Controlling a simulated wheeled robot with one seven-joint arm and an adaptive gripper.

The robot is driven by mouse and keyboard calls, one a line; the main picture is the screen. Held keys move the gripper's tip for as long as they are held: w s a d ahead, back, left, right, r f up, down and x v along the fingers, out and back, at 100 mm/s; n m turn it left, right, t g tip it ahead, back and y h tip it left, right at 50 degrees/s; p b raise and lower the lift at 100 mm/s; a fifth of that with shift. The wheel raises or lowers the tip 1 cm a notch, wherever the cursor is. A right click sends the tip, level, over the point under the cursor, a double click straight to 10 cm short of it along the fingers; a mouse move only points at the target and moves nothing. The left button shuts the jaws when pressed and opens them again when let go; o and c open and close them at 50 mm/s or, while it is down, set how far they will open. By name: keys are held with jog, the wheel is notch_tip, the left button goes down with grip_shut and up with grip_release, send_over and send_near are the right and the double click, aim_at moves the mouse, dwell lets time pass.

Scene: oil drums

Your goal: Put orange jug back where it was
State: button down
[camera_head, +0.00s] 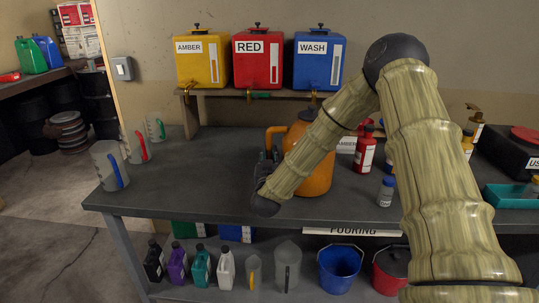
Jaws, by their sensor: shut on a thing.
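The orange jug (318,178) is upright at the middle of the grey workbench (215,200), partly hidden behind my arm. Its orange handle (274,132) shows on the left side. My gripper (269,158) is at the jug's left side by the handle and is shut on the jug. My arm hides much of the jug's front. I cannot tell whether its base rests on the bench or hangs just above it.
Yellow, red and blue tanks (258,60) stand on a raised shelf behind. Grey measuring jugs (108,166) stand at the bench's left end. A red bottle (364,150) and a small blue-capped bottle (386,192) stand right of the jug. The bench's left-middle is clear.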

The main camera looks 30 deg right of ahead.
jog(key=c, duration=1.3)
grip_release()
jog(key=b+v, duration=0.3)
jog(key=v, duration=0.9)
